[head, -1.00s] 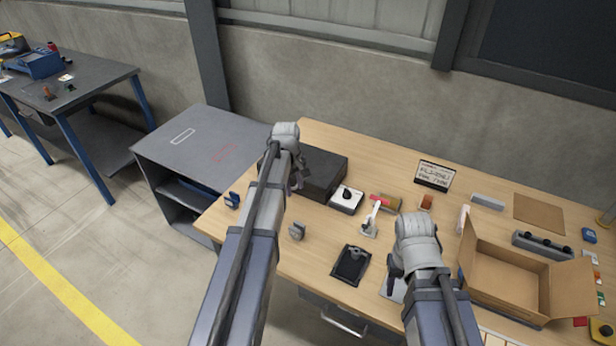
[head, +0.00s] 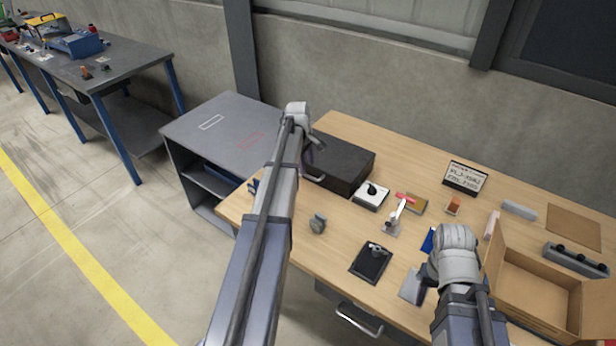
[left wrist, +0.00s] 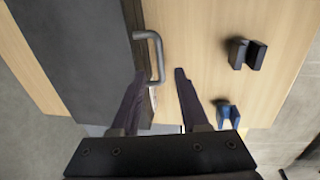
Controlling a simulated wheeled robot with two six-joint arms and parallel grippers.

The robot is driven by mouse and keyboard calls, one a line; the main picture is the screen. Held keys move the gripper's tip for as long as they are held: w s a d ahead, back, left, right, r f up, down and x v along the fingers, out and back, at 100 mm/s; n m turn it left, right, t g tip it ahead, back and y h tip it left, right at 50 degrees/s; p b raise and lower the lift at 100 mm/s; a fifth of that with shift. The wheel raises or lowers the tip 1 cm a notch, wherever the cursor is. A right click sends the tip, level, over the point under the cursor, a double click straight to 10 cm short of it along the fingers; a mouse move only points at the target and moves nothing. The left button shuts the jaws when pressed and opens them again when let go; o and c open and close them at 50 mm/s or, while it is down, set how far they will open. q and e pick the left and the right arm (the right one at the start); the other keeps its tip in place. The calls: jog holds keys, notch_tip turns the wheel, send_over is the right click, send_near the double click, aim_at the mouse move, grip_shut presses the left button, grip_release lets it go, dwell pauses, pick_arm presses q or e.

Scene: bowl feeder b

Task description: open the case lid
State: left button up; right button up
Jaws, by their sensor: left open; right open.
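The dark grey case (head: 343,165) lies shut on the left part of the wooden table. Its bar handle (head: 314,178) is on the near side, and this handle also shows in the left wrist view (left wrist: 158,50). My left gripper (head: 308,158) is at the case's left end, partly hidden by its own arm. In the left wrist view the gripper (left wrist: 160,75) is open, with the handle appearing between its fingertips; I cannot tell its depth or contact. My right gripper (head: 428,272) is open over the table, well right of the case, its fingers mostly hidden.
A white switch box (head: 370,195) stands close right of the case. A grey clip-like block (head: 318,223) and a black tray (head: 370,263) lie in front. An open cardboard box (head: 535,295) is at right. A grey cabinet (head: 222,130) adjoins the table's left side.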

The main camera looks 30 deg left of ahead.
aim_at(308, 177)
pick_arm(q)
jog(key=f+b, duration=0.2)
jog(key=f, duration=0.1)
jog(key=f+b, duration=0.1)
jog(key=shift+w+f+b, duration=0.3)
jog(key=shift+w, duration=0.1)
pick_arm(e)
notch_tip(308, 177, down, 5)
jog(key=shift+r, duration=0.15)
jog(key=shift+r, duration=0.1)
pick_arm(q)
grip_shut()
dwell(0.6)
